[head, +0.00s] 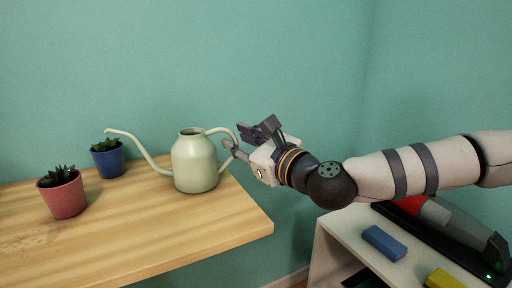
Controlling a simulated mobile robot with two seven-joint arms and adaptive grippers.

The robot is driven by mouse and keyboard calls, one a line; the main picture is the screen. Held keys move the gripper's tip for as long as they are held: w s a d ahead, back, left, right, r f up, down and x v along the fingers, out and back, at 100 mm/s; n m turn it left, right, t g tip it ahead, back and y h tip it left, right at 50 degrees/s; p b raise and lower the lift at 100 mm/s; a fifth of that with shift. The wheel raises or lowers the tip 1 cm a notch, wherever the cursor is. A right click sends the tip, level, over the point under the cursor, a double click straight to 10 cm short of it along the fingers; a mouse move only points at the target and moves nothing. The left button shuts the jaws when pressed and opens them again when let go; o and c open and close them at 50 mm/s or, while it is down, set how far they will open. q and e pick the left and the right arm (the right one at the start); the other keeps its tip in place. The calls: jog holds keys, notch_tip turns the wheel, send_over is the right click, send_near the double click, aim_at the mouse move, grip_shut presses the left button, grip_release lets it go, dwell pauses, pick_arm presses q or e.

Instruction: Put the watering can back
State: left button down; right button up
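The pale green watering can (194,163) stands upright on the wooden table (140,235), near its right end. Its long spout points left and its looped handle is on the right. My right gripper (235,137) comes in from the right at the handle. Its dark fingers look spread apart, with the handle's outer curve at or between the fingertips. Whether a finger touches the handle cannot be told. My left gripper is not in view.
A blue pot with a plant (108,160) stands near the spout, and a pink pot with a plant (63,194) is further left. A white shelf unit (335,232) at lower right holds a blue block (384,243), a yellow block (443,279) and a grey-red device (450,226).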

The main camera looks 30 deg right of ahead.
jog(key=v, duration=1)
jog(key=shift+p, duration=0.4)
